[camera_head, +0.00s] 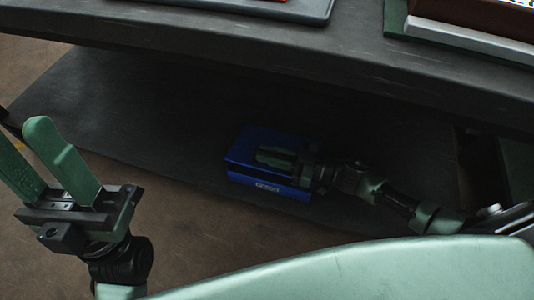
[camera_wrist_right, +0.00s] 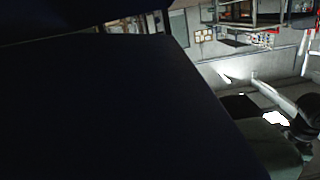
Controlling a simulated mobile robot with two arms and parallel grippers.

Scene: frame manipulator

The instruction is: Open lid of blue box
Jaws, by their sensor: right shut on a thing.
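The blue box (camera_head: 240,151) sits on the dark lower shelf in the head view, with a pale label on its front. My right gripper (camera_head: 276,157) reaches in from the right, with its green fingers at the box's top. It is shut on the lid of the blue box; the exact contact is too dark to see. I cannot tell how far the lid stands open. In the right wrist view a large dark surface (camera_wrist_right: 110,100), very close, fills the left and middle. My left gripper (camera_head: 24,135) is open and empty at the left, well away from the box.
A dark upper tabletop (camera_head: 200,35) overhangs the lower shelf (camera_head: 130,115) and the box. A grey tray (camera_head: 300,10) and a white-edged case (camera_head: 470,38) lie on the tabletop. The lower shelf is clear left of the box. Brown floor (camera_head: 190,235) lies in front.

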